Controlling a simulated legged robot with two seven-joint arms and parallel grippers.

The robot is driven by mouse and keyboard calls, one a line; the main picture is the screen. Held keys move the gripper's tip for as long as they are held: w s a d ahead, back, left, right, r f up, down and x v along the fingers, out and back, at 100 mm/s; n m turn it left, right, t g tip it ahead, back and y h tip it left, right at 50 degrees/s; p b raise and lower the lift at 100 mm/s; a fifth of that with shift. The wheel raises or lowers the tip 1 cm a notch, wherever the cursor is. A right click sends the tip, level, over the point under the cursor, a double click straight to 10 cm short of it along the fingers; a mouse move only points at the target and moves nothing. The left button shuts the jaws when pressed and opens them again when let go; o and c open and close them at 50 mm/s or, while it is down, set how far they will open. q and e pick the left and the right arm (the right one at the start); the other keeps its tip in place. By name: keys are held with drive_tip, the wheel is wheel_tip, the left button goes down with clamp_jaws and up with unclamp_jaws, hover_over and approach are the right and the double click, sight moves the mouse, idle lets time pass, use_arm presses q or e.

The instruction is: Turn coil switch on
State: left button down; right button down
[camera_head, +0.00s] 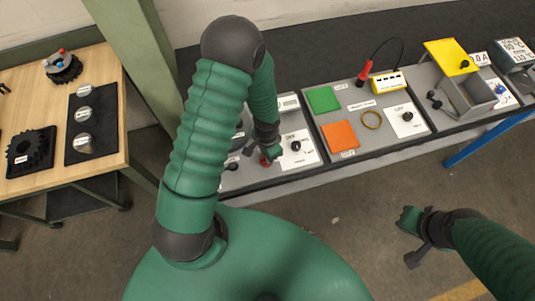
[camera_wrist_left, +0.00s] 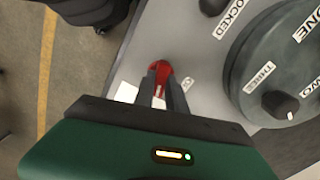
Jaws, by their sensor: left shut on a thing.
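My left gripper (camera_head: 272,156) reaches down to the grey bench panel and is shut on a small red knob or handle (camera_head: 264,160). In the left wrist view, the gripper's fingers (camera_wrist_left: 162,88) close around the red handle (camera_wrist_left: 160,69); its lower part is hidden by them. Just right of the gripper, a black knob (camera_head: 296,146) sits on a white plate with printed labels. Another black knob (camera_head: 407,116) sits on a white plate marked OFF. I cannot tell which of these is the coil switch. My right gripper (camera_head: 407,240) is open and empty above the floor.
A round dial (camera_wrist_left: 265,65) labelled ONE, TWO and THREE stands beside my left gripper. Green (camera_head: 323,99) and orange (camera_head: 341,137) pads lie on the middle panel. A yellow box (camera_head: 388,82) and red probe (camera_head: 365,72) stand behind. A wooden table (camera_head: 110,60) is at left.

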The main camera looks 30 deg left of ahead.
use_arm(q)
drive_tip(key=shift+a+r+m+p, duration=0.1)
drive_tip(key=shift+m+p, duration=0.2)
drive_tip(key=shift+m, duration=1.3)
drive_tip(key=shift+w, duration=0.1)
drive_tip(key=c, duration=1.6)
unclamp_jaws()
drive_tip(key=shift+o, duration=1.2)
drive_tip(key=shift+r, duration=0.1)
wheel_tip(320, 180, up, 16)
drive_tip(key=shift+r, duration=0.25)
